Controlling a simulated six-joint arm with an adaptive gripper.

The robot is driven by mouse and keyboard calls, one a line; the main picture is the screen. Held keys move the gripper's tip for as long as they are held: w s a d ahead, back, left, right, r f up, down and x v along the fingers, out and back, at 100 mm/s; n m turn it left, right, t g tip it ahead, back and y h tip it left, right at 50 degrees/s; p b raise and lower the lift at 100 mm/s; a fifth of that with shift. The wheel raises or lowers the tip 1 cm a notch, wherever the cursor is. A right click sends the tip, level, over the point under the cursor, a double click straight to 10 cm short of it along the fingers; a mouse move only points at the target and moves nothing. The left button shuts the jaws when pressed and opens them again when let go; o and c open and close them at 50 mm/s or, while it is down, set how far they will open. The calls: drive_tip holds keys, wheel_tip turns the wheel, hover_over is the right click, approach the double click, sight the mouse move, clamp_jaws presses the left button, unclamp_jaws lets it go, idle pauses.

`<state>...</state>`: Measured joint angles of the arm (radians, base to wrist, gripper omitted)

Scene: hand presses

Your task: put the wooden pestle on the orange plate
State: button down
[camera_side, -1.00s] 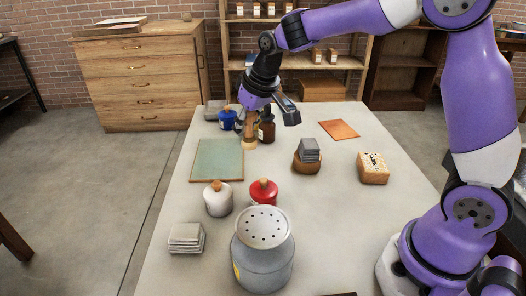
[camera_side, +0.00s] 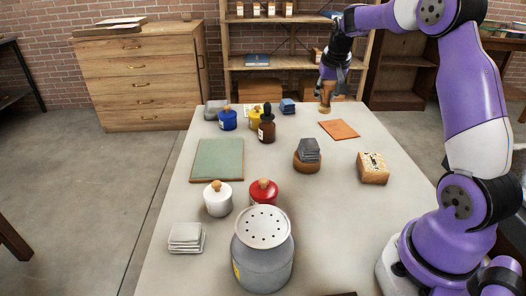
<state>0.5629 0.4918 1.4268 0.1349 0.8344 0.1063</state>
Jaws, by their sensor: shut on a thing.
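The wooden pestle (camera_side: 325,103) hangs upright from my gripper (camera_side: 327,86), at the far right part of the table. My gripper is shut on its upper part, and the fingers partly hide it. The orange plate (camera_side: 339,130) is a flat square lying on the table, just in front of the pestle in the picture. The pestle's lower end shows slightly above and left of the plate's far edge. I cannot tell how high it is above the table.
A brown dropper bottle (camera_side: 266,127), a yellow jar (camera_side: 254,118), a blue jar (camera_side: 228,119) and a blue stack (camera_side: 287,106) stand left of my gripper.

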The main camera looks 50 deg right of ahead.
drive_tip(key=d+f, duration=0.2)
drive_tip(key=d, duration=0.1)
drive_tip(key=s+d+f, duration=0.1)
drive_tip(key=d+f, duration=0.1)
drive_tip(key=d, duration=0.1)
drive_tip(key=s+d+f, duration=0.1)
drive_tip(key=d, duration=0.2)
drive_tip(key=shift+s+f, duration=0.15)
drive_tip(key=shift+f, duration=2.15)
drive_tip(key=shift+f, duration=0.15)
drive_tip(key=shift+c, duration=2.3)
unclamp_jaws()
